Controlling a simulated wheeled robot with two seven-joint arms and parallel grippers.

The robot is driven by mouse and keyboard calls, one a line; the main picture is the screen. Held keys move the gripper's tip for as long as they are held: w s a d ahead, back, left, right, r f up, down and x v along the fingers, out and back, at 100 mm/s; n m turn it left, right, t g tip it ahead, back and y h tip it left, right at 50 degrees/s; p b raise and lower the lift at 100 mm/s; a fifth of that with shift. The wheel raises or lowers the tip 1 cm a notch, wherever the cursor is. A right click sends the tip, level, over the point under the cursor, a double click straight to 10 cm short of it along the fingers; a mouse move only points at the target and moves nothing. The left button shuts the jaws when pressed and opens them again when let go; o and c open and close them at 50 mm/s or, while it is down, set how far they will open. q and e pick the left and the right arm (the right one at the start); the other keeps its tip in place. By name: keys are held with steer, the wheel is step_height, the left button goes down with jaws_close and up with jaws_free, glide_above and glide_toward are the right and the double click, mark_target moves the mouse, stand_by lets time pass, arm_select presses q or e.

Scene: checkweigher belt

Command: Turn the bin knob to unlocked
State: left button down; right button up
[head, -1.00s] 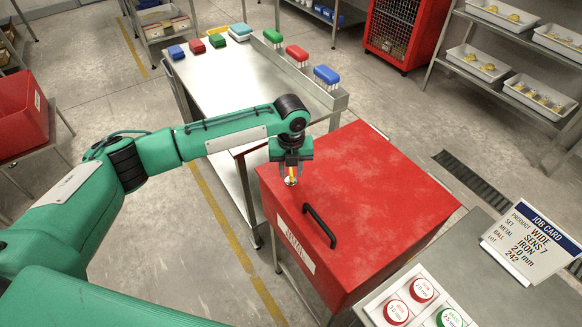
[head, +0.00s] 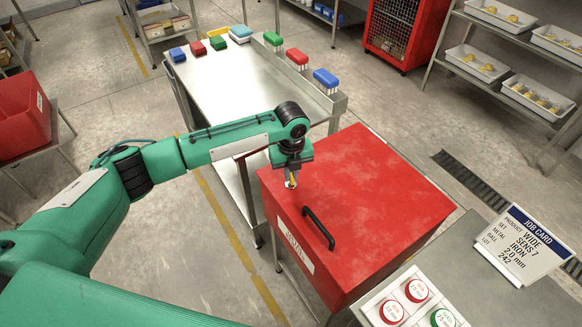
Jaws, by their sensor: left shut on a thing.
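The red bin (head: 375,195) stands in the middle, with a black handle (head: 318,228) and a white label (head: 294,240) on its front side. My left gripper (head: 291,183) points down at the lid's left corner. It is shut on the bin knob (head: 293,177), of which only a small yellowish and metal part shows between the fingers. The fingers hide most of the knob, so I cannot read its setting. My right gripper is not in view.
A steel table (head: 240,80) with coloured brushes stands behind the bin. At the lower right, a counter holds a job card (head: 524,245) and round red and green pieces (head: 417,290) on a white panel.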

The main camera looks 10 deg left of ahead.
arm_select(q)
steer(key=shift+r+n+p, duration=0.2)
steer(key=shift+n+p, duration=1.1)
steer(key=shift+n, duration=0.2)
steer(key=shift+f, duration=0.1)
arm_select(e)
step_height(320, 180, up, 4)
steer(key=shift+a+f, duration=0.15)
arm_select(q)
steer(key=shift+n, duration=0.3)
steer(key=c, duration=1.5)
jaws_free()
